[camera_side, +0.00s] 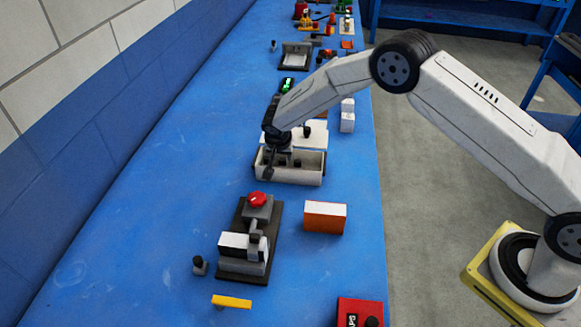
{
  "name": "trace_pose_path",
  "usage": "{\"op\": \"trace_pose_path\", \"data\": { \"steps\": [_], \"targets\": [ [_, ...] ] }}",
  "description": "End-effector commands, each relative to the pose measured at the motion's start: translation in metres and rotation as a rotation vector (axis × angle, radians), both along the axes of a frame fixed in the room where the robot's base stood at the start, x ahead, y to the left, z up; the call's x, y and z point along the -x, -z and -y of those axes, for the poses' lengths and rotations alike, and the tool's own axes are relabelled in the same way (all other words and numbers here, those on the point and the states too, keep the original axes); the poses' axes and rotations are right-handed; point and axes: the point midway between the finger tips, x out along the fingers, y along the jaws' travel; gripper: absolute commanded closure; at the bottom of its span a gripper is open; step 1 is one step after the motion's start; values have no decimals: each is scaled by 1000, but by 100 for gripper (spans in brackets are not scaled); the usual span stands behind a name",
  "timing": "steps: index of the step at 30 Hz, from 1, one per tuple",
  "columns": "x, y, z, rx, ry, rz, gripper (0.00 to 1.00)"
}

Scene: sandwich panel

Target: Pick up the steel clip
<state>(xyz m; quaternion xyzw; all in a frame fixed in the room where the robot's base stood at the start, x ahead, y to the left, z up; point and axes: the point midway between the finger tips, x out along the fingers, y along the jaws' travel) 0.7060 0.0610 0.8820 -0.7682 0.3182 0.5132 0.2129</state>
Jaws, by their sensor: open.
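My gripper (282,158) points down over the left part of a pale open-topped bin (305,182) near the middle of the blue table. Its fingers are small and dark, and they are apart. They overlap the bin's opening in the picture; how deep they reach is hard to tell. I cannot make out a steel clip for certain. Small dark shapes show around the fingers at the bin, too small to name, and the bin's near wall and my gripper hide part of its inside.
Nearer the camera stand a dark-based fixture with a red knob (257,199), an orange-and-white box (325,218), a yellow bar (231,301) and a red box (360,312). White blocks (347,121) and a grey tray (296,56) lie farther back. The table's left side is mostly clear.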

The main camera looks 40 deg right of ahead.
Motion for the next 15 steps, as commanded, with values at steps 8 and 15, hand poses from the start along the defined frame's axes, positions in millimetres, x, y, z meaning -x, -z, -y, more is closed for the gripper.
{"op": "trace_pose_path", "data": {
  "steps": [8,15],
  "targets": [
    [-7,25,9,0,0,-1,50],
    [-9,31,10,0,-1,-1,50]
  ]
}}
